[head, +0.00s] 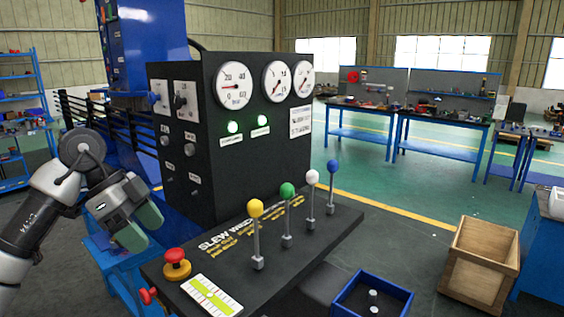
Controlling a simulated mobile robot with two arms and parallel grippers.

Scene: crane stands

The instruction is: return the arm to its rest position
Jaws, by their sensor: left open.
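My left gripper (138,228) is at the left of the head view, to the left of the black control console (190,235). Its jaws are open with nothing between them, and its green-grey finger pads point down and right. It is apart from the red mushroom button (176,256) and the levers. The levers have a yellow knob (255,208), a green knob (287,190), a white knob (312,177) and a blue knob (333,166); all stand about upright. My right gripper is not in the view.
The console's gauge box (215,150) rises right of my left gripper, with two green lamps lit. A blue bin (345,297) sits at the front, and a wooden crate (478,262) stands on the floor at the right. Workbenches (440,116) are far back.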

